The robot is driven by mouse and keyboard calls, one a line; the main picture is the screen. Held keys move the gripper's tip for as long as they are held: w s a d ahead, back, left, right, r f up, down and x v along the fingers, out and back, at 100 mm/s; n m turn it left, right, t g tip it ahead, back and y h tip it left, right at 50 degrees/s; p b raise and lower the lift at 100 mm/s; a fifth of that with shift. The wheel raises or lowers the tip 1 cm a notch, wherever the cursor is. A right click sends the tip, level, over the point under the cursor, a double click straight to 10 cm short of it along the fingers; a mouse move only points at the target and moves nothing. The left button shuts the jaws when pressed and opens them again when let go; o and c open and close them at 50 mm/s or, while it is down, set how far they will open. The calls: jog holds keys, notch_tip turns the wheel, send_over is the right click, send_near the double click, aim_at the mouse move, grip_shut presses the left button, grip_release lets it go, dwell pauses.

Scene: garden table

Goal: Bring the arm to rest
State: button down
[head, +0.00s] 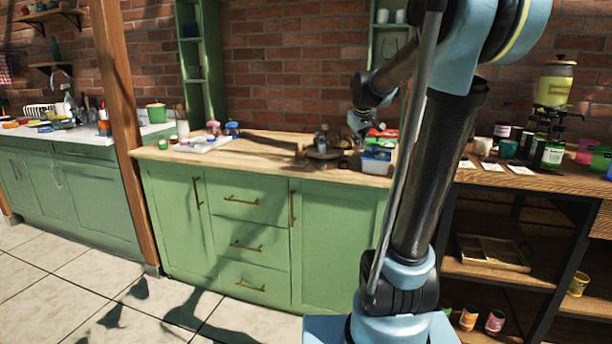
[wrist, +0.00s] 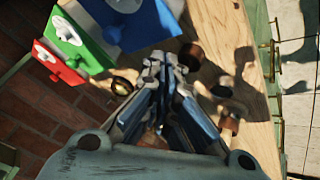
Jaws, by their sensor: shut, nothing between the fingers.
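My gripper (head: 360,134) hangs over the right part of the wooden counter (head: 245,147) in the head view, at the end of my raised, bent arm. In the wrist view my gripper (wrist: 166,62) has its fingers together with nothing between them. It points down over the counter (wrist: 259,60), beside blue, green and red containers. Whether the fingertips touch anything below cannot be told.
A white tray (head: 198,144) lies further left. A shelf unit (head: 540,184) with jars stands at right. Tiled floor (head: 85,290) is open at front left.

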jog(key=s+f+m+g, duration=0.1)
jog(key=s+f, duration=0.6)
jog(key=s, duration=0.5)
jog(key=s+f+m+g, duration=0.2)
jog(key=s+f, duration=0.5)
jog(key=s, duration=0.5)
jog(key=s+f+m+g, duration=0.1)
jog(key=s+f+m, duration=0.1)
jog(key=s+f, duration=0.5)
jog(key=s, duration=0.6)
jog(key=shift+a+f+g+y, duration=0.15)
jog(key=shift+f+g+y, duration=0.1)
jog(key=shift+g+y, duration=0.15)
